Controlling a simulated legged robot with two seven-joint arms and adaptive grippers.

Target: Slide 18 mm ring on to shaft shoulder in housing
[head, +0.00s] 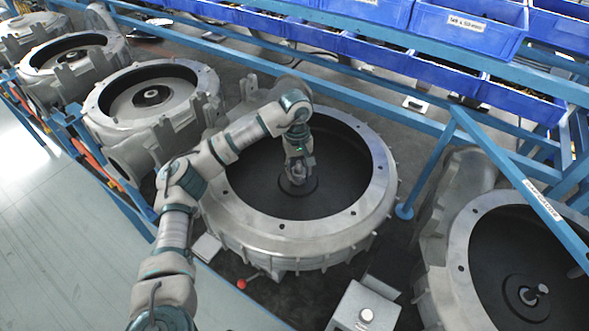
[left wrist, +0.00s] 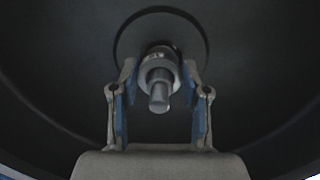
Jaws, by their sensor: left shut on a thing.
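The round grey metal housing (head: 310,232) stands in the middle of the head view, with a dark recessed interior. My left gripper (head: 297,178) reaches down into it at the centre. In the left wrist view the stepped metal shaft (left wrist: 159,102) points toward the camera from a dark round boss. A silvery ring (left wrist: 160,56) sits around the shaft, between the fingertips of my left gripper (left wrist: 160,76), which is shut on it. Whether the ring touches the shoulder is hidden. In the head view my gripper covers the ring and shaft. My right gripper is not in view.
Similar housings stand at left (head: 150,105) and at right (head: 470,235), the right one with its own shaft (head: 535,293). Blue bins (head: 470,28) and blue rails (head: 420,48) run along the back. A grey box with a knob (head: 362,310) is in front.

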